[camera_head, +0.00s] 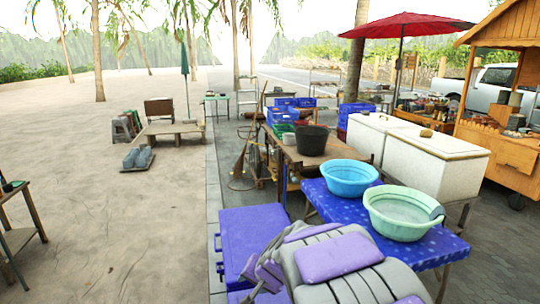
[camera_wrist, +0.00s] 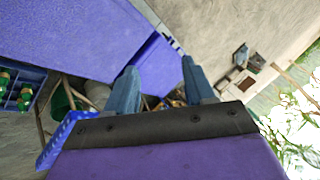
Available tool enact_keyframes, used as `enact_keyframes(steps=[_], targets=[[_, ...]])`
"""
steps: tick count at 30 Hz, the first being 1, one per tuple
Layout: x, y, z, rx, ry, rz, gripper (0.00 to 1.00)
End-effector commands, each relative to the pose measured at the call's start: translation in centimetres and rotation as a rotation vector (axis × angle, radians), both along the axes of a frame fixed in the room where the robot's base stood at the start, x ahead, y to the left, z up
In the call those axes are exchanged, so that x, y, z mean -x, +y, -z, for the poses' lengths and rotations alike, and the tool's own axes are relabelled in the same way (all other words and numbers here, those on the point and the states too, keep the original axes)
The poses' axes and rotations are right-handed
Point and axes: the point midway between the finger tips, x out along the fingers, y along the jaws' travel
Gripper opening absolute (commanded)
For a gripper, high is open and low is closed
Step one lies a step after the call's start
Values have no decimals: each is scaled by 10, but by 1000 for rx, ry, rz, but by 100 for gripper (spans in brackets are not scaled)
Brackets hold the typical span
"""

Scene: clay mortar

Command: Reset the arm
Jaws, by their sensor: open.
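My gripper (camera_wrist: 162,78) shows in the wrist view with its two blue-grey fingers spread well apart. It is open, and nothing sits between the fingertips. Beyond the fingers are a blue-purple chest and the paved ground, seen at a tilt. In the head view my grey and purple arm (camera_head: 340,256) lies across the bottom middle, in front of the blue-covered table. Its fingertips cannot be made out there. No clay mortar can be clearly picked out.
A blue-purple chest (camera_head: 252,240) stands left of the blue table (camera_head: 450,246), which holds a blue basin (camera_head: 348,178) and a green basin (camera_head: 402,212). A black bucket (camera_head: 312,140) stands on a wooden table behind. White chests (camera_head: 435,160) are at right. Sandy ground at left is mostly clear.

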Motion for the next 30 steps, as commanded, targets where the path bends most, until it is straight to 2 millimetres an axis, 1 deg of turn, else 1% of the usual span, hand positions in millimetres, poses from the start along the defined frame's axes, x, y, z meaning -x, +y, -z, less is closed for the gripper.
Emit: enact_keyframes(steps=[1, 4, 5, 6, 8, 9, 11, 12, 14, 15, 18, 21, 24, 25, 27, 30], targets=[[21, -11, -8, 15, 20, -26, 53], [64, -29, -16, 52, 80, -85, 53], [79, -34, -17, 63, 102, -103, 53], [98, -42, -18, 79, 130, -123, 53], [127, -54, -20, 106, 173, -156, 53], [146, -62, -21, 125, 199, -174, 53], [176, -75, -21, 155, 246, -202, 53], [196, -84, -21, 177, 276, -221, 53], [227, -98, -21, 209, 322, -246, 53], [246, -108, -21, 233, 351, -260, 53], [295, -132, -19, 295, 431, -292, 53], [335, -153, -18, 350, 498, -312, 53], [365, -169, -17, 395, 550, -326, 53], [371, -173, -16, 404, 562, -329, 53], [381, -179, -16, 422, 580, -331, 53], [387, -183, -16, 435, 590, -332, 53]])
